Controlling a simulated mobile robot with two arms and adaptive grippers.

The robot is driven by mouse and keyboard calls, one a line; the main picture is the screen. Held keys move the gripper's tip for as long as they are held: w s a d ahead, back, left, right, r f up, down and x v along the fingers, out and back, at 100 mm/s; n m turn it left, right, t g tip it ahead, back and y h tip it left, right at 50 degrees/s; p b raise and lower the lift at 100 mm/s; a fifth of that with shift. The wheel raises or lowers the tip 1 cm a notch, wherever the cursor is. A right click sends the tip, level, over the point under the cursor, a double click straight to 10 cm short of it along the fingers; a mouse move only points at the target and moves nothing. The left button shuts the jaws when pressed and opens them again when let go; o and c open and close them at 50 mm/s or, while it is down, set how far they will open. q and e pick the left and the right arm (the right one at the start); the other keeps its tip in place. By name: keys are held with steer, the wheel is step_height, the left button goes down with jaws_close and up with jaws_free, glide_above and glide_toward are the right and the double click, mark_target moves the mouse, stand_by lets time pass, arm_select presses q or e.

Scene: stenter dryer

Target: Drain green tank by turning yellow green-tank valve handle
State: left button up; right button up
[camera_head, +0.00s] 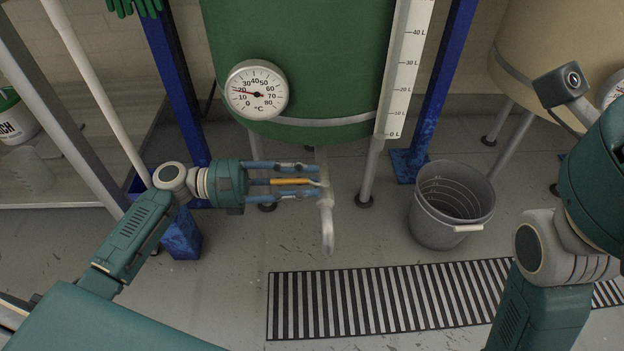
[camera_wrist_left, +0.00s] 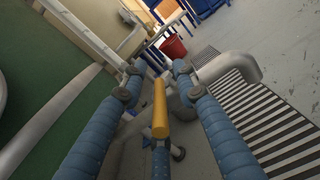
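The green tank (camera_head: 300,60) stands at the top centre on legs. Below it a grey drain spout (camera_head: 327,228) bends down, and it shows as a pale curved pipe in the left wrist view (camera_wrist_left: 230,66). The yellow valve handle (camera_head: 290,181) lies roughly level beside the spout, pointing towards my left gripper. My left gripper (camera_head: 317,181) is open, with one blue finger on each side of the handle. In the left wrist view the yellow handle (camera_wrist_left: 160,110) sits between the fingers with gaps on both sides. My right gripper is outside the views.
A grey bucket (camera_head: 451,207) stands on the floor right of the spout. A striped floor grate (camera_head: 375,303) lies in front, below the spout. A dial thermometer (camera_head: 257,90) and white level scale (camera_head: 405,65) are on the tank. Blue posts (camera_head: 430,85) flank it.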

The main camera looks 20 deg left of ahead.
arm_select(q)
steer(key=v, duration=1)
steer(key=shift+a, duration=0.2)
steer(key=shift+s, duration=0.15)
